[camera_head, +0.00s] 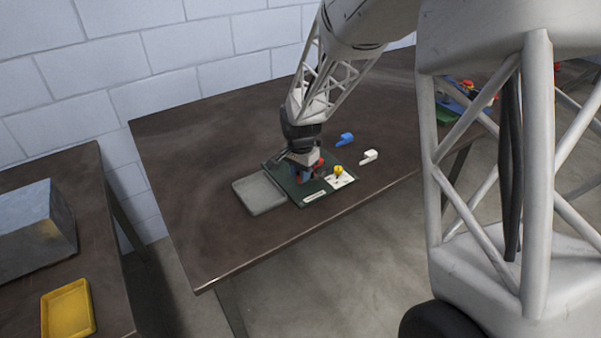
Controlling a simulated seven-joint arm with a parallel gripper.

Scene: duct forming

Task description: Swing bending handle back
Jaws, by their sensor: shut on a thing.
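My gripper (302,156) points down over a dark green board (315,197) on the brown table. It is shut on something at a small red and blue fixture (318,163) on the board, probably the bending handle. The handle's shape and angle are mostly hidden by the gripper. A yellow knob (339,171) stands on a white plate (342,181) at the board's right side, apart from the gripper.
A grey flat tray (260,194) lies left of the board. A blue piece (345,139) and a white piece (369,157) lie right of it. The left table holds a grey metal box (36,232) and a yellow tray (68,309). The front left of the main table is clear.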

